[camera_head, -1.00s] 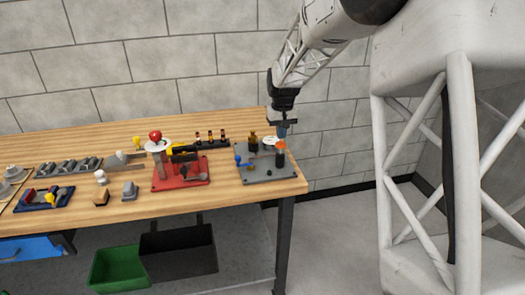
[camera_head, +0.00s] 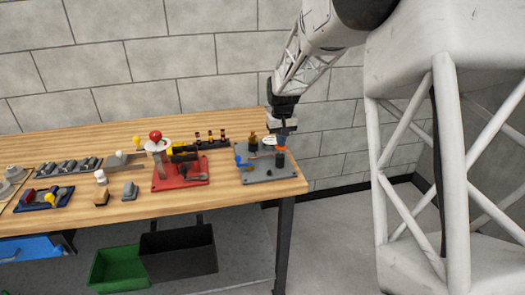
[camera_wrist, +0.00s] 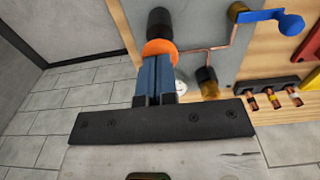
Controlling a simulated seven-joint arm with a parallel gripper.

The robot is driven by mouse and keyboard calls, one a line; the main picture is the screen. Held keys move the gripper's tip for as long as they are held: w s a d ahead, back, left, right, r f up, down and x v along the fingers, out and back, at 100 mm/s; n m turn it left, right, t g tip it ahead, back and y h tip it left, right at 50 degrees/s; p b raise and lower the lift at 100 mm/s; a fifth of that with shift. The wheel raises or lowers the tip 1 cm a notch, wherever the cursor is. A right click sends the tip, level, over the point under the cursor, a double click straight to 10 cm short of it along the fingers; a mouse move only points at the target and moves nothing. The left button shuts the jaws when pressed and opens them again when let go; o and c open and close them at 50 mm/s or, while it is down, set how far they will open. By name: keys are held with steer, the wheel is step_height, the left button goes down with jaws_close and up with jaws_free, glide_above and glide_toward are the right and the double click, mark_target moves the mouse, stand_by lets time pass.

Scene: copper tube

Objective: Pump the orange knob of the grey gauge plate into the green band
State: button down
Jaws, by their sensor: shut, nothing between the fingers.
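The grey gauge plate (camera_head: 262,176) lies at the right end of the bench. The orange knob (camera_head: 280,149) sits on a black cylinder (camera_head: 281,160) on that plate. My gripper (camera_head: 283,137) is shut and empty, pointing down just above the knob. In the wrist view the blue fingertips (camera_wrist: 155,62) meet or nearly meet the orange knob (camera_wrist: 160,48); contact is not certain. A small white gauge face (camera_wrist: 181,87) is mostly hidden behind my fingers, so its needle and green band cannot be read.
A blue lever (camera_wrist: 270,18), a brass fitting (camera_wrist: 207,83) and a copper tube (camera_wrist: 212,50) share the plate. A red plate fixture (camera_head: 180,175) stands left of it. A rack of several small fittings (camera_head: 210,140) is behind. Bare wood borders the plate.

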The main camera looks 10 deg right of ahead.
steer(key=shift+f, duration=0.75)
steer(key=shift+r, duration=3.6)
step_height(320, 180, up, 4)
steer(key=shift+f, duration=0.1)
steer(key=shift+f, duration=0.1)
steer(key=shift+f, duration=3.15)
steer(key=shift+f, duration=0.95)
